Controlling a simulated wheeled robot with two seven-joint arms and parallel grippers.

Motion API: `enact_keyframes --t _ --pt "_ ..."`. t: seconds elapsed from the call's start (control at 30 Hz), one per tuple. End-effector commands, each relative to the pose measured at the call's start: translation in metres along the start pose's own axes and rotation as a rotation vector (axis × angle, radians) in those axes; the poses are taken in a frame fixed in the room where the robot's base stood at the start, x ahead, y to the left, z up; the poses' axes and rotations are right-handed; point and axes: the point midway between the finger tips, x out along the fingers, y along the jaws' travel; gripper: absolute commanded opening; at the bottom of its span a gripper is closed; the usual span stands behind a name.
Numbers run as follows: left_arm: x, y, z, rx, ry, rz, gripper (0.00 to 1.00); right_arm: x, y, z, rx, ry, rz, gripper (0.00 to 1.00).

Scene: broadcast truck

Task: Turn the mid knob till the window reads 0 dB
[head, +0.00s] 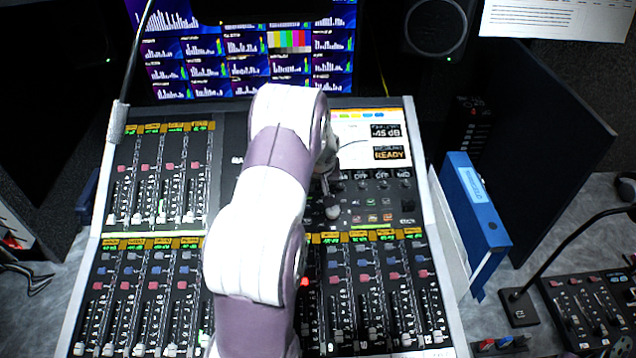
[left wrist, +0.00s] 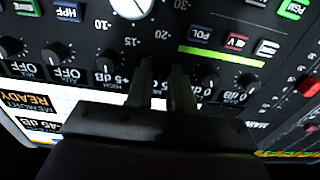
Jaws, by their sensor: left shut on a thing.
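My left gripper (left wrist: 162,78) is shut between two knobs of the console's small knob row, in the left wrist view. The knob between its fingers is mostly hidden, so I cannot read its pointer; its place in the row fits the mid knob. The window below it is covered by the gripper. A neighbouring knob (left wrist: 107,62) on the left has a window reading +5 dB (left wrist: 122,81). A knob (left wrist: 210,82) on the right has a window that seems to read 0 dB. In the head view my left gripper (head: 325,182) is at this knob row, partly behind its arm.
The mixing console (head: 228,165) fills the middle, with fader banks left and in front. A screen panel at its upper right shows -45 dB (head: 385,131) and READY (head: 389,154). A blue binder (head: 474,205) stands at the right. Monitors (head: 245,62) stand behind.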

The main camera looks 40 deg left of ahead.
Motion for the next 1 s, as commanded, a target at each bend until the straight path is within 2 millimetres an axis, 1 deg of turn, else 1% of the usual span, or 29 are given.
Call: enact_keyframes --t 0.37,0.8,1.0 --pt "-0.001 0.000 -0.001 0.064 0.001 0.000 0.00 -0.002 0.000 0.000 0.000 0.000 0.000 0.00" --pt "-0.001 0.001 -0.001 0.345 0.002 -0.003 0.00 -0.010 0.000 -0.001 0.000 0.000 0.000 0.00" --pt "-0.001 0.002 -0.001 0.445 0.001 -0.004 0.00 -0.013 0.000 -0.002 0.000 0.000 0.000 0.00"
